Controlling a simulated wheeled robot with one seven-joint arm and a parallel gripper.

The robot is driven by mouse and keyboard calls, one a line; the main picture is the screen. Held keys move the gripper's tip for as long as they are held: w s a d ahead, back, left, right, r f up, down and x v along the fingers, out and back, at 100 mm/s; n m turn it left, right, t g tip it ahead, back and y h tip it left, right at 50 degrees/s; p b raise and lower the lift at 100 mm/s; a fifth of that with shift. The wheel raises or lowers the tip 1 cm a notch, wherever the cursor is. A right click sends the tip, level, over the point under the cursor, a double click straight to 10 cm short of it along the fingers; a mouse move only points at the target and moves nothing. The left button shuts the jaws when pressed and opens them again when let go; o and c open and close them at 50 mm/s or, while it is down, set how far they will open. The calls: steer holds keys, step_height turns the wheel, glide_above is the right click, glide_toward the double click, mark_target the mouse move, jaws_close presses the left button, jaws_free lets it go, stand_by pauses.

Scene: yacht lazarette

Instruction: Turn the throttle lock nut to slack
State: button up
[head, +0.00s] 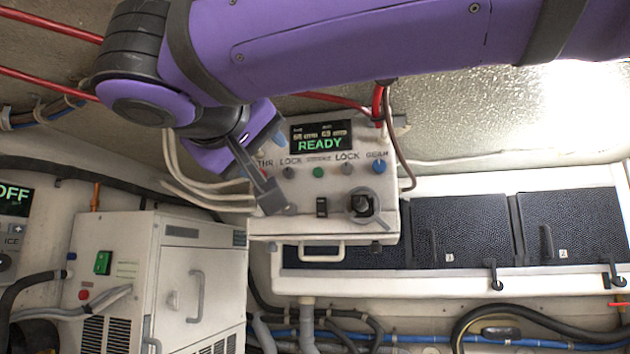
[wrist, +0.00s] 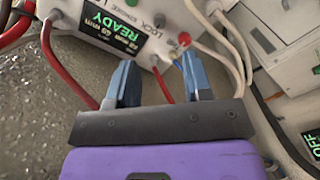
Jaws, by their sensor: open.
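The white control box shows a green READY display (head: 320,144). Below the left LOCK label is a small grey lock nut (head: 288,172), next to the THR label. My gripper (head: 274,168) is at the left side of this panel, partly covering the THR area. In the wrist view my gripper (wrist: 158,62) has its two blue fingers wide apart with nothing held between them. A red knob (wrist: 184,38) shows beyond the right fingertip. The LOCK label is beyond the fingertips. I cannot tell whether the fingers touch the panel.
A green button (head: 318,172), a second grey LOCK knob (head: 347,168), a blue GEAR knob (head: 379,167) and a black rotary lever (head: 364,204) share the panel. White and red cables run close by. A white cabinet unit (head: 170,275) stands lower left.

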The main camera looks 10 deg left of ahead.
mark_target(288, 173)
steer(key=w, duration=1)
steer(key=shift+w+d+r, duration=0.2)
steer(key=shift+w+d, duration=0.1)
steer(key=shift+w, duration=0.05)
jaws_close()
